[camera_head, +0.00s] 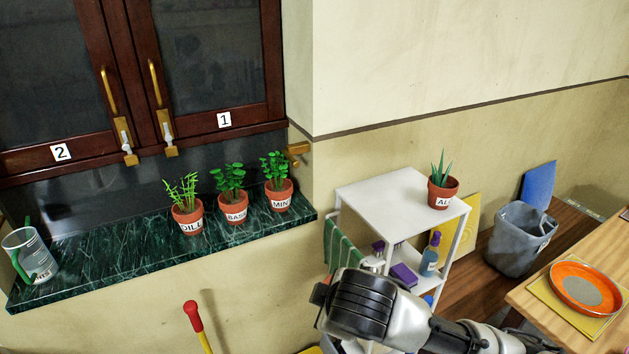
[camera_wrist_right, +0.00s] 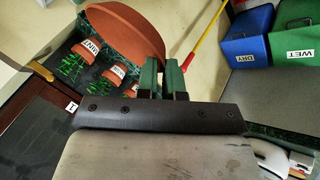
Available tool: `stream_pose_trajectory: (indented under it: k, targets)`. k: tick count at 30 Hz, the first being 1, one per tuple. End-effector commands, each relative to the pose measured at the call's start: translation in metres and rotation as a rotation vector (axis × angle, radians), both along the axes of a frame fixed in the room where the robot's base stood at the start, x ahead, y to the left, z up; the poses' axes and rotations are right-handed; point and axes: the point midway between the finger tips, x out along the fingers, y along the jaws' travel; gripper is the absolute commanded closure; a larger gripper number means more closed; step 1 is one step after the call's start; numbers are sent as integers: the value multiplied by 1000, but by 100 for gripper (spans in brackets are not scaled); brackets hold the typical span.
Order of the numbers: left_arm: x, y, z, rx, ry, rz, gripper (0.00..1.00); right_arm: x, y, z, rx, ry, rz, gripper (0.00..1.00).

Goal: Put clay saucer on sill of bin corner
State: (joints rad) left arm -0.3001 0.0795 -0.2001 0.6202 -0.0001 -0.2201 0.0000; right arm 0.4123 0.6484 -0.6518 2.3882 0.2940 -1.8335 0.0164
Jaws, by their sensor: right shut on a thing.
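The clay saucer (camera_wrist_right: 122,32), a round terracotta dish, shows in the right wrist view, tilted on edge with its rim between the green fingers of my right gripper (camera_wrist_right: 161,78). The gripper is shut on it. In the head view my right arm reaches in from the lower right; I cannot make out the saucer or fingertips there. A green marble sill (camera_head: 110,262) runs below the dark window. A dark green strip (camera_wrist_right: 280,134) lies below the bins in the wrist view; I cannot tell whether it is a sill. My left gripper is out of view.
The sill holds pots of dill (camera_head: 187,219), basil (camera_head: 235,208) and mint (camera_head: 279,197), plus a clear jug (camera_head: 30,255). Blue DRY (camera_wrist_right: 243,47) and green WET (camera_wrist_right: 296,37) bins stand at the wrist view's upper right. A white shelf (camera_head: 385,200) bears an aloe pot (camera_head: 441,193).

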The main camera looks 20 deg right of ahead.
Motion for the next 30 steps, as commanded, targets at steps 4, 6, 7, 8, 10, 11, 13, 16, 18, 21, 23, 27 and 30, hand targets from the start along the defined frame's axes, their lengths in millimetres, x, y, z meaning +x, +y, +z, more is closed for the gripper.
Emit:
stream_pose_trajectory:
  k: [4,6,7,8,10,11,13,16,18,21,23,27,30]
  targets:
    - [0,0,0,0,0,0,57,5,-9,-5,-5,0,35,100]
    - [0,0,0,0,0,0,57,10,-18,-10,-8,2,75,100]
    - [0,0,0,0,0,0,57,12,-24,-12,-11,3,98,100]
    - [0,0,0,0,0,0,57,15,-30,-14,-12,3,121,100]
    - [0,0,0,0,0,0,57,22,-48,-19,-13,4,181,100]
    - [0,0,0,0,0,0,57,25,-56,-21,-14,4,206,100]
    - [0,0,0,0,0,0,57,32,-77,-22,-15,4,259,100]
    - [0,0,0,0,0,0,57,42,-110,-18,-16,2,318,100]
    - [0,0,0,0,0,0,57,49,-135,-10,-16,0,345,100]
    - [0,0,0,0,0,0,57,58,-173,10,-15,-5,365,100]
    - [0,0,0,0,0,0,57,62,-192,22,-12,-6,368,100]
    - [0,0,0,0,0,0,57,68,-228,51,-8,-8,361,100]
    - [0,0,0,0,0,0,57,70,-242,64,-4,-6,357,100]
